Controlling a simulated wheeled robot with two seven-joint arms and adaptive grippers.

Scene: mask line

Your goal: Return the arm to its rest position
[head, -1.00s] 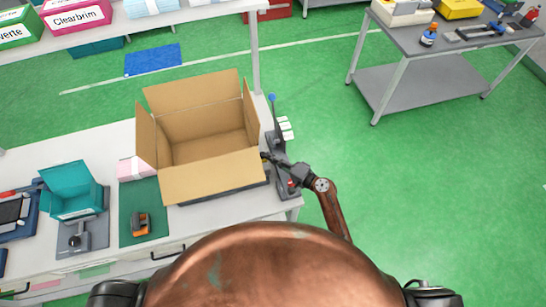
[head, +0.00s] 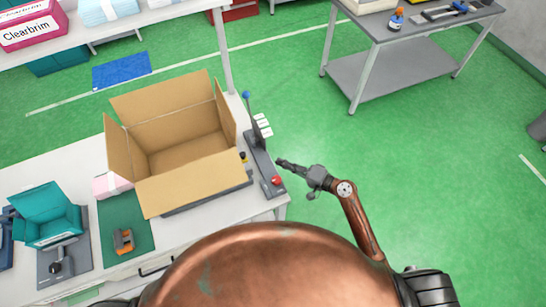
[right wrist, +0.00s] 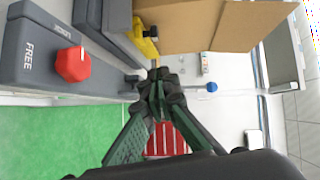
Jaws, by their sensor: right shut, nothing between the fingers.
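My right gripper (head: 282,163) is shut and empty. In the head view it hangs over the green floor, just right of the table's right edge and apart from the lever device. It also shows in the right wrist view (right wrist: 158,82), with its fingertips together. My right arm (head: 358,220) reaches forward from the lower right. My left gripper is not in view.
An open cardboard box (head: 180,145) stands on the white table (head: 75,165). Beside it is a grey device (head: 262,165) with a blue-tipped lever and red knob (right wrist: 73,64). A teal bin (head: 45,215) is at left. Green floor (head: 320,120) is clear at right.

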